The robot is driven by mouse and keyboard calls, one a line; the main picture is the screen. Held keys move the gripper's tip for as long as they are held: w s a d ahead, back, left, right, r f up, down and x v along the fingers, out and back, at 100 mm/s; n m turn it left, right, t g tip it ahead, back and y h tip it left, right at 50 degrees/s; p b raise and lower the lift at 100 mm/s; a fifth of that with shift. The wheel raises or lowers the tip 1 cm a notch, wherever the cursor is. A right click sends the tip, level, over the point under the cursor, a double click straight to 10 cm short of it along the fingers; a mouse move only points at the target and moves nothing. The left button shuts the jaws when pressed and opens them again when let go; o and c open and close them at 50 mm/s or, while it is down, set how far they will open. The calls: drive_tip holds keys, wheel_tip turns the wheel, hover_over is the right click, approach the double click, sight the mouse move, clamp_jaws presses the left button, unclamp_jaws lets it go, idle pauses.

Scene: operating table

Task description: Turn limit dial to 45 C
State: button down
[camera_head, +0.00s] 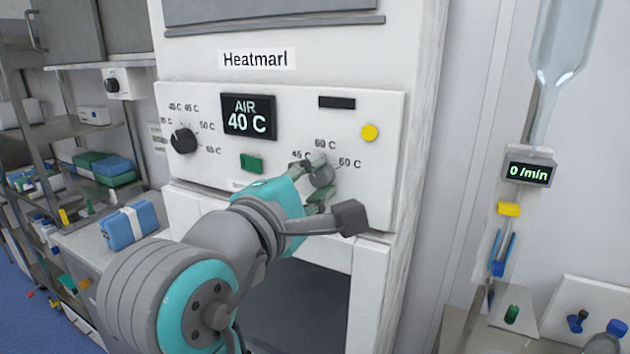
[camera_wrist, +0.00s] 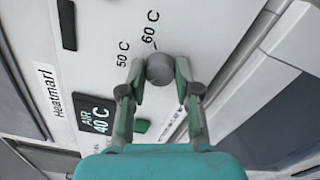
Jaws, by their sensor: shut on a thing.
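The limit dial is a grey round knob (camera_head: 321,174) at the lower right of the white Heatmarl panel (camera_head: 300,110). Marks of 45 C, 50 or 60 C and 60 C stand around it; the wrist view shows 50 C and 60 C beside the knob (camera_wrist: 160,69). My gripper (camera_head: 318,180) is shut on the knob, one finger on each side; its fingers also show in the wrist view (camera_wrist: 160,85). The fingers hide part of the knob, and I cannot tell where its pointer stands. The display (camera_head: 249,117) reads AIR 40 C.
A second, black dial (camera_head: 183,141) is at the panel's left. A green button (camera_head: 251,163) and a yellow button (camera_head: 369,132) are on the panel. A drip stand with a 0 /min display (camera_head: 529,172) is at the right. Blue packs (camera_head: 128,222) lie at the left.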

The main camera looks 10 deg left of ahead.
drive_tip(key=shift+f+n, duration=0.1)
drive_tip(key=shift+n, duration=0.9)
drive_tip(key=c, duration=0.8)
unclamp_jaws()
drive_tip(key=v, duration=1.2)
